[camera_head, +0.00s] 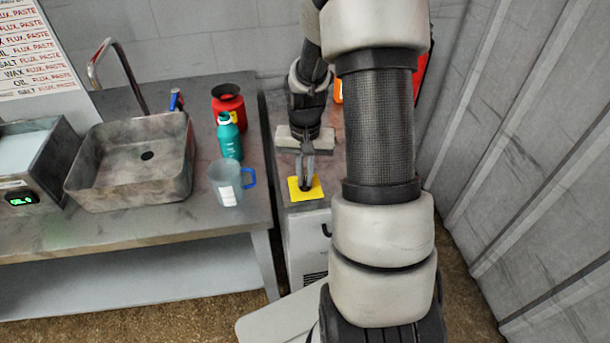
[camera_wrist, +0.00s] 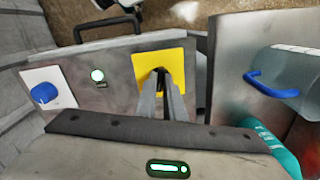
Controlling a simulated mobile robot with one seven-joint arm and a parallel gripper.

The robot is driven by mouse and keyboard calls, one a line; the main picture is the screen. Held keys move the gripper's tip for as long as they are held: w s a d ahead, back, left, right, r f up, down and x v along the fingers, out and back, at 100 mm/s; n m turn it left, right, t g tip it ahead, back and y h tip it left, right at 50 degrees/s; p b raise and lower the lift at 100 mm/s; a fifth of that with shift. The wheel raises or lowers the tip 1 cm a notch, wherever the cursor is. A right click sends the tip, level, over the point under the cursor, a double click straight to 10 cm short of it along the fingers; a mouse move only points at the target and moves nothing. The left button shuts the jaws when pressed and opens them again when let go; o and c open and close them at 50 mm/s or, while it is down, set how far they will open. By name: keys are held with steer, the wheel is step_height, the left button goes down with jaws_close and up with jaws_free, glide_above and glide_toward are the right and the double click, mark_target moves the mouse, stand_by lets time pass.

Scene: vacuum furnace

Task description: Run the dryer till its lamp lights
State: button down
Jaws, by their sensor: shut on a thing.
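The dryer (camera_head: 307,228) appears to be the pale cabinet to the right of the bench. A yellow plate (camera_head: 318,187) is on its top and also shows in the wrist view (camera_wrist: 174,53). My gripper (camera_head: 305,187) points down onto this plate. In the wrist view its fingers (camera_wrist: 160,74) are close together, shut on a small dark part at the plate, mostly hidden between the tips. A round lamp (camera_wrist: 97,76) left of the plate glows whitish green. Farther left is a blue knob (camera_wrist: 44,92) on a white plate.
On the bench (camera_head: 120,228) left of my gripper stand a clear jug (camera_head: 224,184) with blue handle, a teal bottle (camera_head: 230,141) and a red container (camera_head: 228,100). A metal sink (camera_head: 130,165) and a device with a green display (camera_head: 20,198) are farther left. A corrugated wall (camera_head: 535,130) is at right.

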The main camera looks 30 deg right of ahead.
mark_target(305, 181)
steer(key=n, duration=0.4)
steer(key=shift+n, duration=0.3)
steer(key=shift+r+n+p, duration=0.1)
steer(key=shift+n+p, duration=0.3)
steer(key=shift+n, duration=1.8)
steer(key=shift+w, duration=0.1)
steer(key=c, duration=1.9)
jaws_free()
steer(key=shift+o, duration=0.2)
step_height(305, 181, up, 17)
steer(key=p, duration=0.1)
steer(key=shift+r, duration=0.15)
